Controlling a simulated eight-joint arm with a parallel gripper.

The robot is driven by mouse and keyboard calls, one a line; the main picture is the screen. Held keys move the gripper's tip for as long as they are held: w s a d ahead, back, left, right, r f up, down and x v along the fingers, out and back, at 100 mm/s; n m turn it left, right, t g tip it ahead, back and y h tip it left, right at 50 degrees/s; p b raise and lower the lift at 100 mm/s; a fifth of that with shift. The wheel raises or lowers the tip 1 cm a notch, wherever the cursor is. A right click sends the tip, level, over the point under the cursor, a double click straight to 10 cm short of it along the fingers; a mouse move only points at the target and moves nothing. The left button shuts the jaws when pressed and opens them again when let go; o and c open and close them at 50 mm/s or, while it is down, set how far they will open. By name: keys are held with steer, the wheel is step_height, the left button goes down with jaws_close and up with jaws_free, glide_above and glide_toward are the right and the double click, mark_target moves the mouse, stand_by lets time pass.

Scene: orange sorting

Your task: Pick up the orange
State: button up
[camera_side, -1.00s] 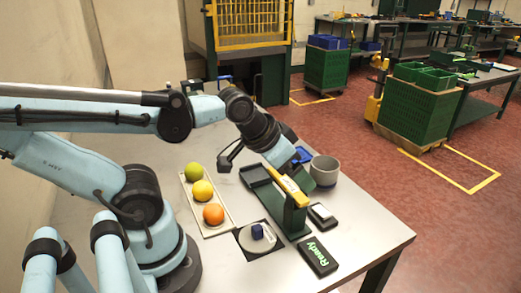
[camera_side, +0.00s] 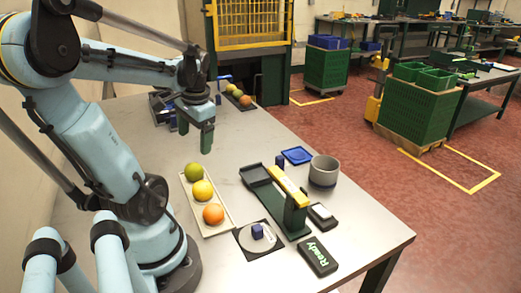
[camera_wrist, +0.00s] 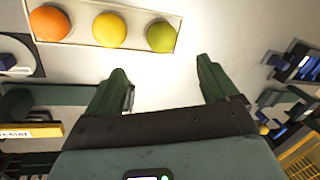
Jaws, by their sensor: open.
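The orange (camera_side: 213,214) sits at the near end of a pale rectangular tray (camera_side: 224,228), in line with a yellow fruit (camera_side: 202,190) and a green fruit (camera_side: 194,172). In the wrist view the orange (camera_wrist: 49,23) is at the top left, with the yellow fruit (camera_wrist: 109,30) and the green fruit (camera_wrist: 161,36) to its right. My gripper (camera_side: 207,150) hangs above the table beyond the green end of the tray, fingers down. In the wrist view my gripper (camera_wrist: 162,78) is open with nothing between its green fingers, apart from all the fruit.
A green stand with a yellow bar (camera_side: 290,190) is right of the tray. A round plate with a blue cube (camera_side: 257,231), a grey cup (camera_side: 324,171), a blue dish (camera_side: 297,155) and a black Ready box (camera_side: 319,256) are nearby. More fruit (camera_side: 238,94) lies at the far end.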

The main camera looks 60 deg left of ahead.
mark_target(194, 165)
steer(key=shift+x, duration=6.1)
steer(key=shift+a, duration=0.2)
steer(key=c, duration=1.2)
steer(key=shift+o, duration=0.2)
steer(key=shift+r, duration=0.15)
